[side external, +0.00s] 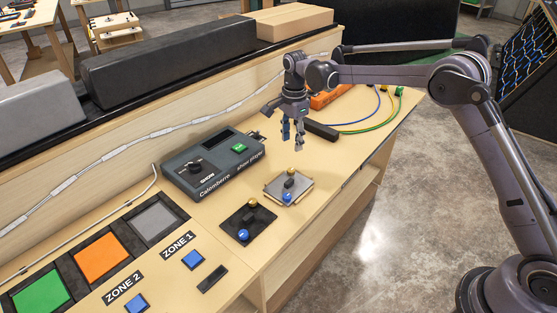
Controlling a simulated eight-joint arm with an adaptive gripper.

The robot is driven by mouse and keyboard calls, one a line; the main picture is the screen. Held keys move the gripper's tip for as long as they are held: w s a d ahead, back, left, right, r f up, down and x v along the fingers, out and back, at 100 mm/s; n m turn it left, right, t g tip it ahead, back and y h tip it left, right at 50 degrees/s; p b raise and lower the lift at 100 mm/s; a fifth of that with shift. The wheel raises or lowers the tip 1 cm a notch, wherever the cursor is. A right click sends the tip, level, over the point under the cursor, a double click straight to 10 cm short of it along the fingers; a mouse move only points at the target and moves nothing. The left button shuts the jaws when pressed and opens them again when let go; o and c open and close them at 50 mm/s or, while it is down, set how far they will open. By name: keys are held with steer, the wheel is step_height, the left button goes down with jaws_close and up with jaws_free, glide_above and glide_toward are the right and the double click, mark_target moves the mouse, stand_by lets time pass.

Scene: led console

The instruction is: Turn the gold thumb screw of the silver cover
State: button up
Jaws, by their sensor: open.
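The silver cover (301,185) lies flat on the wooden bench, right of the console box. It has a gold thumb screw (291,170) at its far end, a dark handle block in its middle and a blue knob (287,197) at its near end. A black cover (262,216) with its own gold screw (253,202) and blue knob (243,235) lies just to its left. My gripper (292,141) points down, open and empty, above the bench and behind the silver cover, apart from it.
The dark console box (213,165) with a green button stands to the left. A black bar (320,131), an orange device (325,99) and coloured cables lie behind my gripper. Zone buttons (192,260) and coloured pads (101,257) fill the near left. Bench right of the silver cover is clear.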

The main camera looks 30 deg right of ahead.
mark_target(291, 170)
step_height(291, 170, down, 11)
stand_by(0.6)
jaws_close()
